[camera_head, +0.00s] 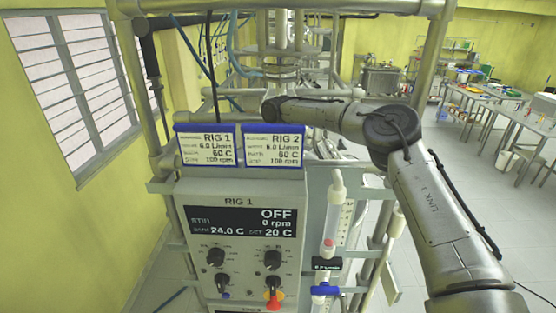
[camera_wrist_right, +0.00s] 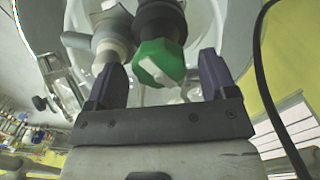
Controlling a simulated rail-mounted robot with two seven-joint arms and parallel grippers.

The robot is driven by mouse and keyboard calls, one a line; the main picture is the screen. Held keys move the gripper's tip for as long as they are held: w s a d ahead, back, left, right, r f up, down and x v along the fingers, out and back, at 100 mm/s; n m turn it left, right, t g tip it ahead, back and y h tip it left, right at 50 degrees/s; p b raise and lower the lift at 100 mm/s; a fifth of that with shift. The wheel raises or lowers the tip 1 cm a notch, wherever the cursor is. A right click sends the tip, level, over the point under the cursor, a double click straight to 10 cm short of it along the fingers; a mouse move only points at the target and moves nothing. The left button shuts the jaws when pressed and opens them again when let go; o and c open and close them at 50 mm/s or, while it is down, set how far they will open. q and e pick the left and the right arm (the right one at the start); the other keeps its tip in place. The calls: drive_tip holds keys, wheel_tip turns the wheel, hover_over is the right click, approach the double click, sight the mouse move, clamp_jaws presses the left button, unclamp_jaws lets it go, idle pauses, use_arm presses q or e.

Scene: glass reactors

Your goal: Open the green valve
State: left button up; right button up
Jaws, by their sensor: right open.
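The green valve (camera_wrist_right: 158,61) shows in the right wrist view as a green knob with a white bar across its face, below a dark fitting (camera_wrist_right: 161,20). My right gripper (camera_wrist_right: 160,66) is open, with one dark finger on each side of the green knob. I cannot tell whether either finger touches it. In the head view my right arm reaches across to the glass rig, and its gripper is not clearly visible there. The green valve is not discernible in the head view. My left gripper is in neither view.
The RIG 1 control panel (camera_head: 241,240) reads OFF, below two blue-framed label cards (camera_head: 240,146). A flowmeter with a blue valve (camera_head: 324,289) stands right of it. Metal frame posts surround the rig. A black cable (camera_wrist_right: 268,90) runs near the right finger in the wrist view.

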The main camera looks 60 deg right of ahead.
drive_tip(key=shift+c, duration=0.3)
drive_tip(key=shift+c, duration=0.8)
drive_tip(key=c, duration=0.7)
